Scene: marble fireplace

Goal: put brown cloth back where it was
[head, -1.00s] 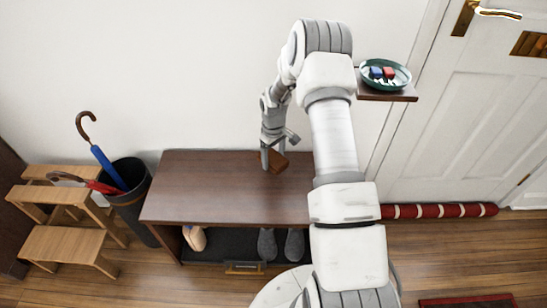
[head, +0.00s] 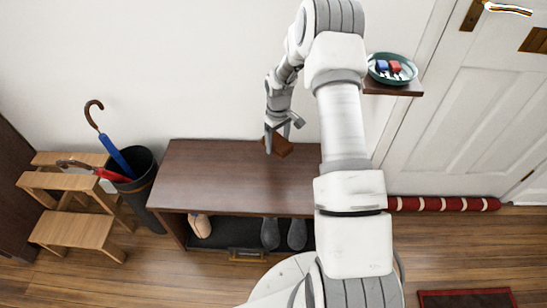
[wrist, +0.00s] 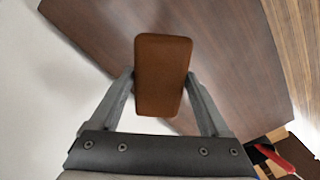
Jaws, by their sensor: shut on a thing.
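The brown cloth (wrist: 162,75) looks like a compact, rounded brown block. In the wrist view it sits between the two fingers of my gripper (wrist: 161,78), which is shut on it. In the head view the brown cloth (head: 284,147) shows at the fingers of my gripper (head: 280,140), over the back of the dark wooden bench (head: 225,180), close to the wall. I cannot tell how far it is above the bench top. The bench top also shows beyond the cloth in the wrist view (wrist: 235,60).
The bench top is otherwise clear. Shoes (head: 270,232) stand beneath it. A dark bin (head: 140,185) with umbrellas and a wooden step stool (head: 75,230) stand at the left. A small wall shelf (head: 405,90) with a green bowl (head: 373,75) is at the right, by the white door (head: 460,120).

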